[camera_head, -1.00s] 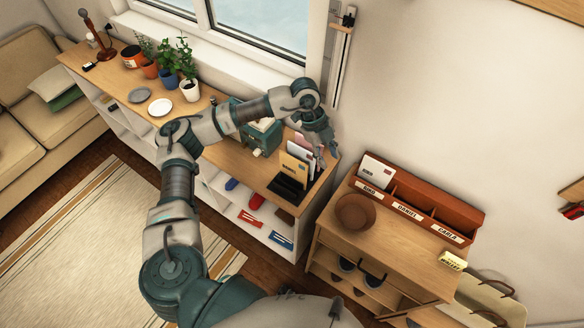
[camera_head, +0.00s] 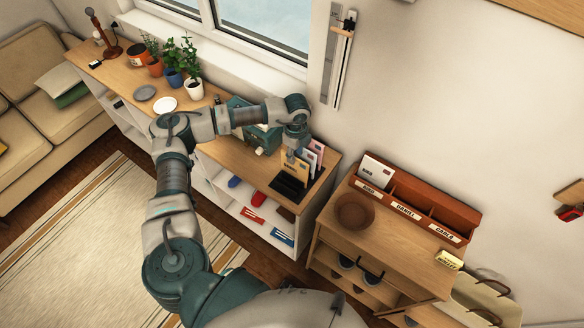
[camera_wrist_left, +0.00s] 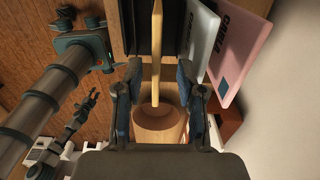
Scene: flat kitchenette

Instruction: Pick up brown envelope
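The brown envelope (camera_head: 293,168) stands upright in the black letter holder (camera_head: 288,188) on the wooden shelf top. In the left wrist view its thin edge (camera_wrist_left: 156,55) runs between the two fingers. My left gripper (camera_head: 291,153) is directly over the envelope and hides part of it in the head view. The left gripper (camera_wrist_left: 158,92) is open, with gaps between each finger and the envelope. A small dark gripper at the left of the wrist view (camera_wrist_left: 86,104) looks like my right one; its finger opening is too small to judge.
A white envelope (camera_wrist_left: 201,38) and a pink envelope (camera_wrist_left: 236,45) stand close beside the brown one. A teal box (camera_head: 262,137) is left of the holder. A brown hat (camera_head: 354,210) and a red letter sorter (camera_head: 462,237) sit on the cabinet at right.

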